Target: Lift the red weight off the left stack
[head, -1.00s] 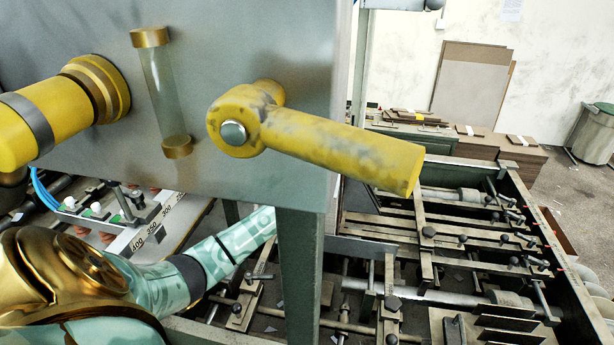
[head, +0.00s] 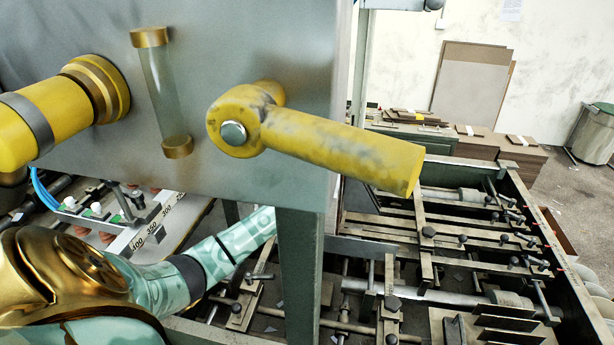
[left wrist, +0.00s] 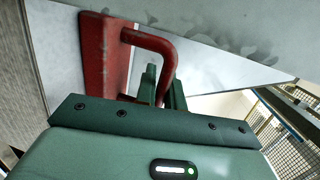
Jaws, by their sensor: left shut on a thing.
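The red weight (left wrist: 97,58) shows in the left wrist view as a flat red plate with a bent bar handle. My left gripper (left wrist: 163,90) has its green fingers shut on the handle. The plate lies close against a pale surface (left wrist: 62,45); I cannot tell whether they touch. In the head view my left arm comes in from the left and passes behind the grey cabinet and its leg. Its gripper, the weight and the left stack are hidden there. My right gripper is in neither view.
A large grey cabinet (head: 240,60) with a yellow lever (head: 340,150) blocks much of the head view. Behind it lies a frame of metal rails (head: 470,230) with knobs. Stacks of brown board (head: 515,160) and a bin (head: 595,130) stand farther back.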

